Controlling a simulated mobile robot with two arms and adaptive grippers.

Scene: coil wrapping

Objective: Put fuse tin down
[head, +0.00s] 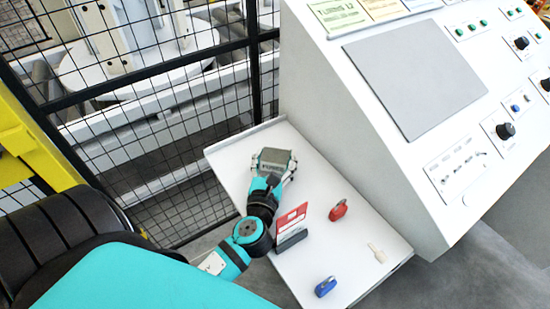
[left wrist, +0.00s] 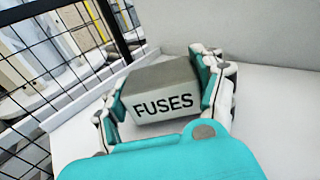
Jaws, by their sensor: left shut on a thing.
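The fuse tin (head: 274,156) is a grey box at the far end of the white shelf (head: 320,180). In the left wrist view the tin (left wrist: 162,92) shows the word FUSES on its near face. My left gripper (head: 272,168) has its fingers on both sides of the tin and is shut on it. The fingers also show in the left wrist view (left wrist: 165,95). The tin is at or just above the shelf surface; I cannot tell if its underside touches. My right gripper is not in view.
On the shelf are a red-and-white card in a dark stand (head: 291,225), a red padlock (head: 338,210), a blue padlock (head: 325,286) and a small pale tag (head: 377,253). A control console (head: 400,110) rises on the right. A black mesh fence (head: 170,110) stands behind.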

